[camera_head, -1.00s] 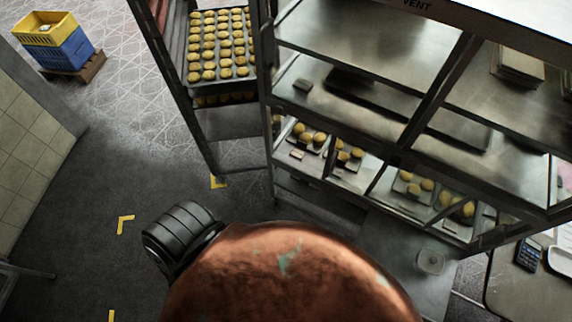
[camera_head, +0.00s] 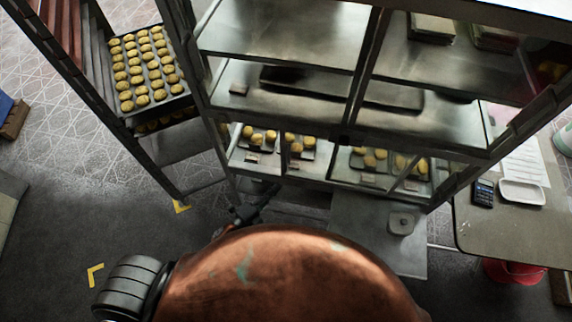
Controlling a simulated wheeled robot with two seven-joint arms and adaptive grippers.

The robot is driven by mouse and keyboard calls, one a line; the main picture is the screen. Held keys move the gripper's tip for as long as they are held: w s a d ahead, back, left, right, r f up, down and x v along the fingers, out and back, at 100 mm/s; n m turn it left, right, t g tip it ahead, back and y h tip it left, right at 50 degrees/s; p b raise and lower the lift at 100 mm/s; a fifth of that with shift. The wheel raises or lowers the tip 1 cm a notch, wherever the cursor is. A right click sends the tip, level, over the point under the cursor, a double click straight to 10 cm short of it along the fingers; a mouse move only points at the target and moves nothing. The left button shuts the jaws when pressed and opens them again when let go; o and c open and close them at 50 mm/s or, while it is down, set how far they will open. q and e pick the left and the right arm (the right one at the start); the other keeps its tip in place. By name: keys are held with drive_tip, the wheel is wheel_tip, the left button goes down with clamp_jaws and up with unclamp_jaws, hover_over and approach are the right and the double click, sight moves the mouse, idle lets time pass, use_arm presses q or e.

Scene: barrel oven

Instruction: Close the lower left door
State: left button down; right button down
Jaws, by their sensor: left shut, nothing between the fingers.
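The metal oven cabinet (camera_head: 280,105) stands ahead with open-looking upper levels. Its lower row has glazed-looking compartments with rolls, and the lower left compartment (camera_head: 255,143) is at the left end of that row. I cannot make out clearly which panel is the lower left door, or how far it stands open. My left gripper (camera_head: 266,197) is dark, shut and empty. It shows small, below and in front of the lower left compartment, and I cannot tell whether it touches anything. My right gripper is not in view.
A tall rack (camera_head: 160,148) with a tray of rolls (camera_head: 145,70) stands left of the cabinet. A grey surface (camera_head: 375,225) with a small container (camera_head: 401,223) juts out below the cabinet. A table (camera_head: 495,225) is at the right.

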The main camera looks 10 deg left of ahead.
sight(286, 165)
use_arm(q)
drive_tip(key=w+d+r+m+h, duration=0.1)
drive_tip(key=w+d+r+m, duration=0.1)
drive_tip(key=w+d+r, duration=0.35)
drive_tip(key=w+a+f+p, duration=0.1)
drive_tip(key=w, duration=0.1)
drive_tip(key=w+a+f, duration=0.1)
drive_tip(key=w+a, duration=0.1)
drive_tip(key=shift+a+f+p, duration=0.1)
drive_tip(key=shift+a+p, duration=0.1)
drive_tip(key=shift+p, duration=0.2)
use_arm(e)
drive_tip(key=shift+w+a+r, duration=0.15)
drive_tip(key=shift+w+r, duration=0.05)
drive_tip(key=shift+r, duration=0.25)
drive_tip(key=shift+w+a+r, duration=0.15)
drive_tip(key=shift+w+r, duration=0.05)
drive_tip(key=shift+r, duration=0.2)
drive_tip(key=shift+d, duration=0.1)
